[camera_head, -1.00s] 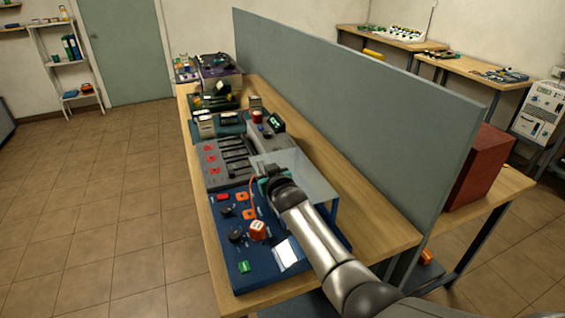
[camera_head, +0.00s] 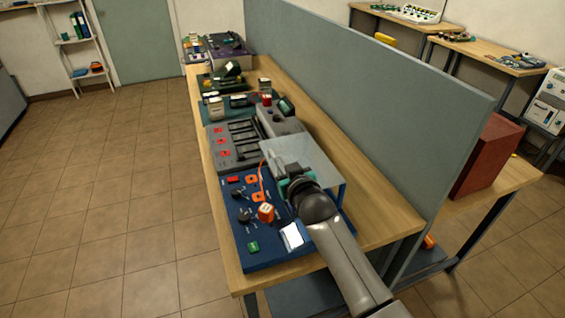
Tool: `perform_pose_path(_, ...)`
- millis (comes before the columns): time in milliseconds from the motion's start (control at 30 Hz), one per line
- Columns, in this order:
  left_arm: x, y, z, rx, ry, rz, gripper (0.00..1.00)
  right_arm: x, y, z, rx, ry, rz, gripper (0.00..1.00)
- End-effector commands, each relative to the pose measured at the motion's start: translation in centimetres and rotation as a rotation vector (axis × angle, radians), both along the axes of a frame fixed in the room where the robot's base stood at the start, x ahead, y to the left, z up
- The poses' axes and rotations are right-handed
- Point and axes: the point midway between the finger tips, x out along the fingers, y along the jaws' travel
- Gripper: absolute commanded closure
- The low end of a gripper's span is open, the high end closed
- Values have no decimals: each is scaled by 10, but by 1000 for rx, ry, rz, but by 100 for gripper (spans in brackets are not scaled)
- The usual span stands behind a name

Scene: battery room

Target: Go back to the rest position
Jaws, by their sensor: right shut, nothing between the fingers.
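My right arm comes in from the lower right over the workbench. Its gripper (camera_head: 287,186) is a dark and teal shape at the left side of a clear-topped box (camera_head: 303,158). The fingers are small and partly hidden by the wrist; the gripper looks shut, with nothing seen in it. I cannot tell whether the gripper touches the box. My left gripper is not in view.
The wooden bench (camera_head: 377,212) carries a grey slotted unit (camera_head: 221,150) and several devices farther back. A tall grey partition (camera_head: 365,95) runs along its right side. A red box (camera_head: 487,155) stands beyond it. The tiled floor (camera_head: 120,205) at left is clear.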

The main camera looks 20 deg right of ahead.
Motion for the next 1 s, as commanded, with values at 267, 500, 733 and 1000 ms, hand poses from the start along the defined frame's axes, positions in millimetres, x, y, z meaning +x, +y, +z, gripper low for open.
perform_pose_path(267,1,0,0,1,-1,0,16,-10,0,-4,-2,21,-2,100)
perform_pose_path(500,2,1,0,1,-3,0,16,-91,5,-55,-12,287,-13,100)
perform_pose_path(733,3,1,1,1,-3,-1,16,-210,12,-90,-29,627,2,100)
perform_pose_path(1000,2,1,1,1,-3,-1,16,-299,18,-94,-42,862,30,100)
